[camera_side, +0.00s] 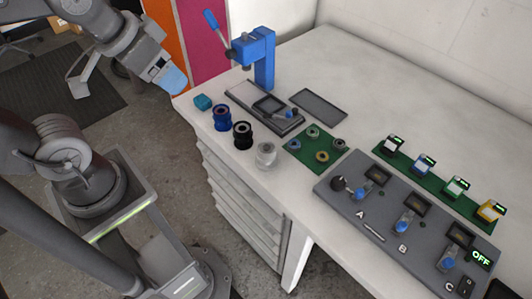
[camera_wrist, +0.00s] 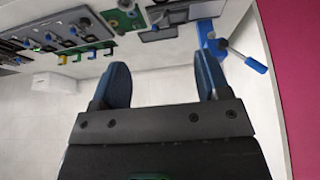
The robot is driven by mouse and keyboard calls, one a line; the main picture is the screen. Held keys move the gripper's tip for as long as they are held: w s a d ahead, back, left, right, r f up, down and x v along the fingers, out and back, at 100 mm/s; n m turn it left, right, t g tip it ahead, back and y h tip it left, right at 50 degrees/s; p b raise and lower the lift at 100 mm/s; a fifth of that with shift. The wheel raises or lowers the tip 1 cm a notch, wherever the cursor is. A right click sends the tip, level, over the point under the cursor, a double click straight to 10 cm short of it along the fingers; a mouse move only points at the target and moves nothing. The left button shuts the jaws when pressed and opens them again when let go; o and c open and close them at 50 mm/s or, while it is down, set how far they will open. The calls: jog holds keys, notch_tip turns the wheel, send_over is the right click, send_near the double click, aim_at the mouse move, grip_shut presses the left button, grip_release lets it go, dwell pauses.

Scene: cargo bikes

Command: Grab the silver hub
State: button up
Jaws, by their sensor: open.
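The silver hub (camera_side: 265,155) stands upright on the white table near its front edge, in the side view. It is the nearest of a row of hubs, with a black hub (camera_side: 242,134) and a blue hub (camera_side: 222,117) behind it. My gripper (camera_side: 172,80) is up and to the left of the hubs, off the table's edge and apart from them. In the wrist view my gripper (camera_wrist: 163,78) has its two blue fingers wide apart with nothing between them. I cannot make out the silver hub in the wrist view.
A blue lever press (camera_side: 262,58) stands at the back. A green mat with several rings (camera_side: 300,154) lies right of the silver hub. A grey control panel (camera_side: 388,228) and a row of small blocks on a green strip (camera_side: 430,180) are further right.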

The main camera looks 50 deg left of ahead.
jog(key=shift+o, duration=1.1)
jog(key=m+g+y, duration=0.5)
jog(key=m+g, duration=0.1)
jog(key=m, duration=1.2)
send_over(266, 148)
jog(key=d, duration=0.5)
notch_tip(266, 148, down, 14)
jog(key=x, duration=0.8)
jog(key=shift+d+f, duration=0.15)
jog(key=shift+h, duration=0.3)
jog(key=shift+w+a+x, duration=0.1)
jog(key=shift+a+x, duration=0.05)
jog(key=shift+x, duration=1.15)
jog(key=shift+w+a+x, duration=0.1)
jog(key=shift+a+x, duration=0.05)
jog(key=shift+x, duration=1.15)
